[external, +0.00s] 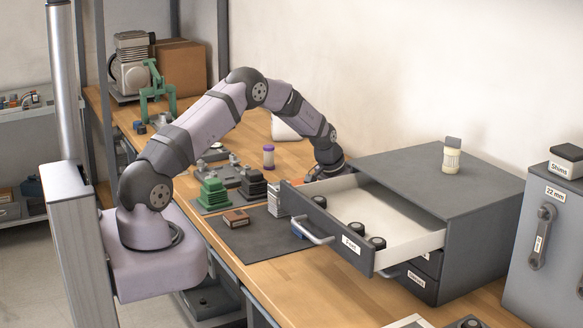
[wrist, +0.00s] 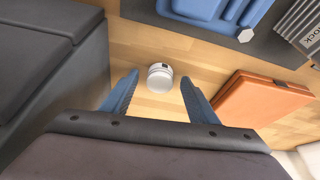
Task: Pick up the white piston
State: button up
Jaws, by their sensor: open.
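The white piston (wrist: 160,78) is a short, round white piece with a small dark mark on its side. It stands on the wooden bench top in the wrist view. My gripper (wrist: 160,84) is open, with one blue finger to the left of the piston and one to the right. The fingers point towards it, and I see no clear contact. In the external view my gripper (external: 327,170) is low behind the open drawer, which hides its fingertips and the piston.
An orange-red box (wrist: 265,98) lies right of the right finger. A dark cabinet (wrist: 55,60) rises close on the left. Its open drawer (external: 352,238) holds several dark round parts. A blue part (wrist: 215,12) lies on a dark mat beyond the piston.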

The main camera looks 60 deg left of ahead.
jog(key=c, duration=1.1)
jog(key=shift+c, duration=0.2)
notch_tip(320, 180, up, 18)
jog(key=b, duration=0.4)
jog(key=shift+b, duration=0.35)
